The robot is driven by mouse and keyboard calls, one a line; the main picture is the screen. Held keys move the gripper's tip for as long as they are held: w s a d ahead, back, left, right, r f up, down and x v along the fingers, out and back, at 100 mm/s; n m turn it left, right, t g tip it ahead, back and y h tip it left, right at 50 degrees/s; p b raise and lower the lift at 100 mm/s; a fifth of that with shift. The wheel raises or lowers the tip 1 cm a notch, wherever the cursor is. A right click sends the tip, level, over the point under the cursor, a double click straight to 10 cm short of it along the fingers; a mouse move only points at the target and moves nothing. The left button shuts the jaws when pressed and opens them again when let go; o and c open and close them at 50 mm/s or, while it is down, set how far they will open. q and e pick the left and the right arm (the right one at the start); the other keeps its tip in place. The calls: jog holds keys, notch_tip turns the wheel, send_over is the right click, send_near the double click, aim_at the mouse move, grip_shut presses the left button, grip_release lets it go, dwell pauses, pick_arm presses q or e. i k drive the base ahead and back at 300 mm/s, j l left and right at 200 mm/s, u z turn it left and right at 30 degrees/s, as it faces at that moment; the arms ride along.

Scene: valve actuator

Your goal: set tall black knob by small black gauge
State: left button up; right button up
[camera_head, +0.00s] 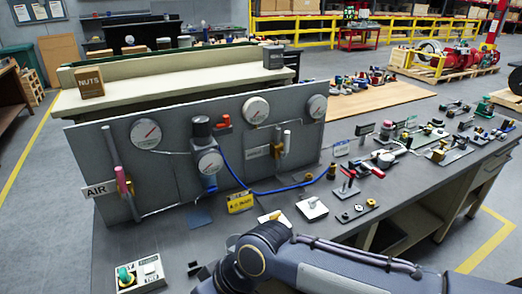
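A small round gauge (210,162) with a white face and dark rim sits just below the knob, on the front of the regulator. Its reading is too small to make out. My arm (330,270) comes in from the lower right and bends near the bottom middle, well below the knob. Neither of my grippers shows clearly. Nothing of mine touches the knob or gauge.
Larger white gauges (145,133) sit along the panel. A blue hose (270,190) runs from the regulator over the bench. Various fittings crowd the right side.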

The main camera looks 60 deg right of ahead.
aim_at(201, 126)
jog(key=l+z, duration=0.15)
jog(key=z, duration=1.35)
jog(key=i+j, duration=0.05)
